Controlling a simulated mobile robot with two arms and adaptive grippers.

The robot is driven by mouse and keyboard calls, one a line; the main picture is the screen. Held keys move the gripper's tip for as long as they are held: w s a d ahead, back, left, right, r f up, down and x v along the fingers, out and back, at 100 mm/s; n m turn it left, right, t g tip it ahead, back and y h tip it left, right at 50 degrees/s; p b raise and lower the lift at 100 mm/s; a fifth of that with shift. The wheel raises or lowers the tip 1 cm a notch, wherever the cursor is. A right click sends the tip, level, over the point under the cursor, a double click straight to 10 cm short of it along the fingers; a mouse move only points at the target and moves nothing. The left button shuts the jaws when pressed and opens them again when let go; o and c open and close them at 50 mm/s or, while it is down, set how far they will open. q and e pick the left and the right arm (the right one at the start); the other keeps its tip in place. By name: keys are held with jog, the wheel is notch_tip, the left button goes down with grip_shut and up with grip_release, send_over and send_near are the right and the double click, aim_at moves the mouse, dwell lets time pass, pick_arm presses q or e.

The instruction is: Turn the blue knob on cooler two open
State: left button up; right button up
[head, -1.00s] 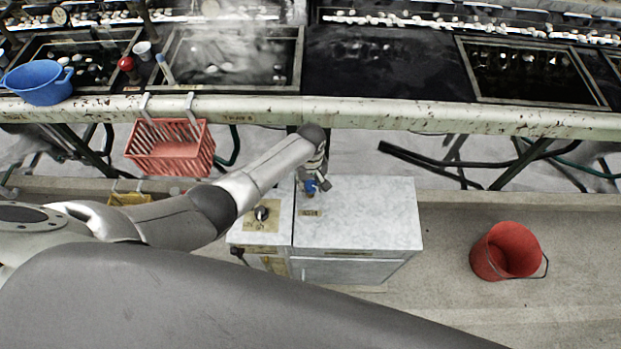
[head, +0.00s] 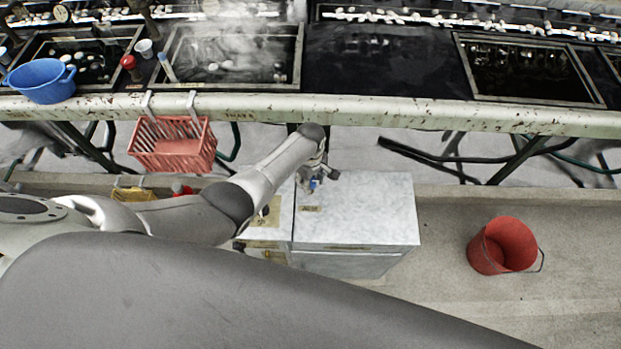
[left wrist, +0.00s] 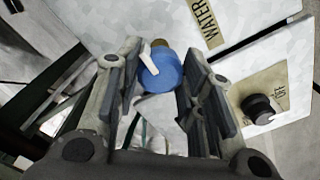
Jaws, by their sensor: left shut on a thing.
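The blue knob (left wrist: 160,72) has a white pointer mark and sits on a brass-coloured stem beside the WATER label (left wrist: 206,22) on the marbled white top. My left gripper (left wrist: 157,85) has one finger on each side of it and is shut on it. In the head view the blue knob (head: 313,184) shows as a small patch at my left gripper (head: 316,178), over the pale cabinet (head: 365,215). The gripper partly hides the knob there. My right gripper is not in view.
A black knob (left wrist: 258,108) with an OFF label is on the adjoining panel. A red basket (head: 172,145) hangs from the basin rail (head: 400,112) behind. A red bucket (head: 503,246) stands on the floor at right. A blue tub (head: 42,82) is at far left.

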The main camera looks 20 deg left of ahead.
pick_arm(q)
jog(key=o, duration=1)
jog(key=shift+o, duration=0.2)
jog(key=shift+r, duration=0.15)
notch_tip(320, 180, up, 12)
dwell(0.5)
